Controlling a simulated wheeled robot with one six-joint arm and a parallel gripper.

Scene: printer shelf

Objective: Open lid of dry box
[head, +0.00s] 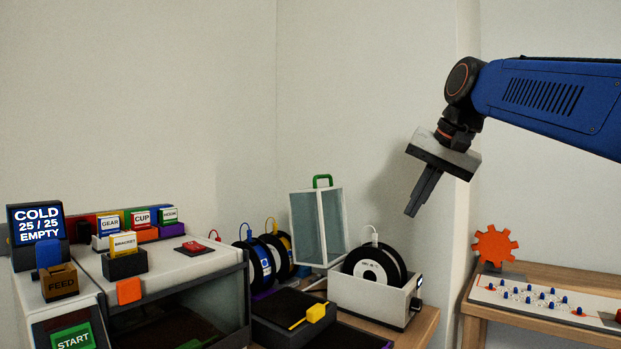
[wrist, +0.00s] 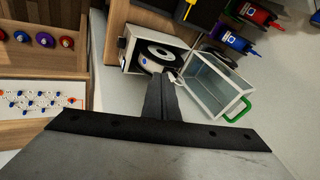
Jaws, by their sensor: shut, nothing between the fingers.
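The dry box (head: 362,300) is a white open-topped box on the table, with black-and-white spools (head: 372,267) standing in it. Its clear, white-framed lid (head: 320,228) stands upright at the box's left, swung off the top, with a green handle (head: 323,181) at its upper edge. In the wrist view the lid (wrist: 215,82) and green handle (wrist: 239,111) lie right of the box (wrist: 128,52). My gripper (head: 412,213) is shut and empty, in the air above and right of the box, apart from lid and handle. It also shows in the wrist view (wrist: 165,78).
More spools (head: 265,262) stand behind and left of the lid. A printer (head: 165,270) fills the left. A side table (head: 545,290) with an orange gear (head: 495,245) stands right.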

